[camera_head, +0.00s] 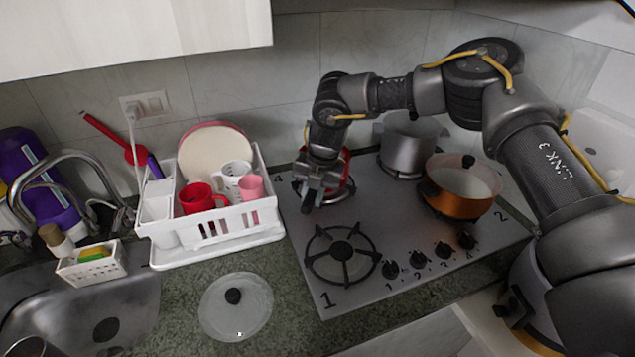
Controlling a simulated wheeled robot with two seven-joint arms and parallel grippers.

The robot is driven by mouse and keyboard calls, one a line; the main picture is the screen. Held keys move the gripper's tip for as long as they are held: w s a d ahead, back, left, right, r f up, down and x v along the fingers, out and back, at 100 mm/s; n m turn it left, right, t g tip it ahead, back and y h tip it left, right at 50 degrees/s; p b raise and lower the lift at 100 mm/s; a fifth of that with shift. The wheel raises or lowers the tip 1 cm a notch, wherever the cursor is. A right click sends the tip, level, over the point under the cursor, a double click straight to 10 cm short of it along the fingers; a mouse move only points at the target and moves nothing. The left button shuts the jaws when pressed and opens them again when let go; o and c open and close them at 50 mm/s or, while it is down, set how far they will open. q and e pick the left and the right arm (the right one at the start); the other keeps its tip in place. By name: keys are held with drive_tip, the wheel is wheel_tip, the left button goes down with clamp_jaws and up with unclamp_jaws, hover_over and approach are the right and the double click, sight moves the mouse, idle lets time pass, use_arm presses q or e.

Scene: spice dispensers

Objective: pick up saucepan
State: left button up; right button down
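A red pan (346,176), which may be the saucepan, sits on the back left burner of the stove. My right arm comes in from the right and hides much of it. My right gripper (311,200) points down at the pan's near left side, close to or touching it. I cannot tell whether its fingers are open or shut, or whether a handle is between them. A grey metal pot (408,150) stands on the back right burner. An orange-brown pot (456,192) with a black-knobbed lid stands on the front right. My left gripper is not in view.
The front left burner (342,254) is empty. A white dish rack (221,222) with red, white and pink cups stands left of the stove. A clear lid (236,312) lies on the counter in front. The sink (130,303) is at the left.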

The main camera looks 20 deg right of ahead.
sight(310, 197)
drive_tip(key=shift+r, duration=0.3)
drive_tip(key=shift+w+r+b, duration=0.1)
drive_tip(key=shift+r+b, duration=0.75)
drive_tip(key=shift+r, duration=0.25)
drive_tip(key=s+r, duration=0.1)
drive_tip(key=r, duration=0.1)
drive_tip(key=s+a+r+b, duration=0.1)
drive_tip(key=s+r, duration=0.1)
drive_tip(key=s+r+b, duration=0.1)
drive_tip(key=r, duration=0.1)
drive_tip(key=shift+s+a, duration=0.35)
drive_tip(key=shift+a, duration=0.05)
drive_tip(key=s+a+r+b, duration=0.3)
drive_tip(key=s+r, duration=0.1)
drive_tip(key=s, duration=0.4)
drive_tip(key=shift+s+r, duration=0.15)
drive_tip(key=shift+s, duration=0.15)
